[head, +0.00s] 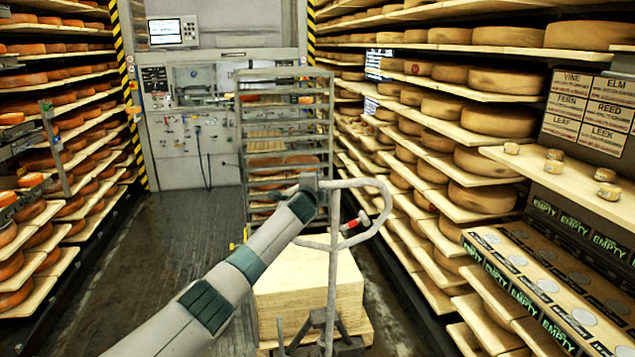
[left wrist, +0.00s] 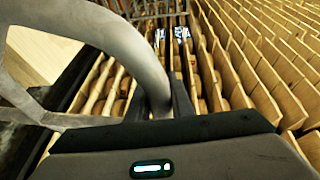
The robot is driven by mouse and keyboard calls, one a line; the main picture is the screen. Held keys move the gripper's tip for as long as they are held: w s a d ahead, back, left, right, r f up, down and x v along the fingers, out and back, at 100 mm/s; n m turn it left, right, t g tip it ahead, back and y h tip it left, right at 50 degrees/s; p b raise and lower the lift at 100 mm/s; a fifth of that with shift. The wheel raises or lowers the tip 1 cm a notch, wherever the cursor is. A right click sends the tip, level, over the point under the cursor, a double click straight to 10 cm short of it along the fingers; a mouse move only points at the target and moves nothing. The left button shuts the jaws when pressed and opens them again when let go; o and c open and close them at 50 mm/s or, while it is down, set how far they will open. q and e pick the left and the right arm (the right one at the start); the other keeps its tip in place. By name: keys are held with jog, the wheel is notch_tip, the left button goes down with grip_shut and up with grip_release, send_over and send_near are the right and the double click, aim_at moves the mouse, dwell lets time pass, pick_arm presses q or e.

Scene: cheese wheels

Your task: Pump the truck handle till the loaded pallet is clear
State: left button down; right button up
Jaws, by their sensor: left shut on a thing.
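The truck handle (head: 386,208) is a grey looped bar on an upright shaft (head: 332,285), in the middle of the head view. My left gripper (head: 318,184) is at the upper left of the loop and is shut on the bar. In the left wrist view the curved handle (left wrist: 115,35) runs down between the fingers of the left gripper (left wrist: 160,98). A pale wooden box (head: 305,292) sits on the pallet (head: 362,333) behind the shaft. The pallet's underside and its gap to the floor cannot be made out. My right gripper is not in view.
A wheeled metal rack (head: 285,135) stands behind the box. Cheese shelves line the left (head: 95,175) and right (head: 455,150) sides. Boxes marked EMPTY (head: 545,285) stand at near right. Open floor (head: 185,235) lies left of the rack.

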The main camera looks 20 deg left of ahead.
pick_arm(q)
jog(key=c, duration=1.6)
grip_release()
notch_tip(320, 180, down, 2)
jog(key=shift+o, duration=0.2)
jog(key=shift+w+a, duration=0.15)
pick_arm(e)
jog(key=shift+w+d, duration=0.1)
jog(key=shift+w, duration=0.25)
pick_arm(q)
jog(key=shift+r, duration=0.1)
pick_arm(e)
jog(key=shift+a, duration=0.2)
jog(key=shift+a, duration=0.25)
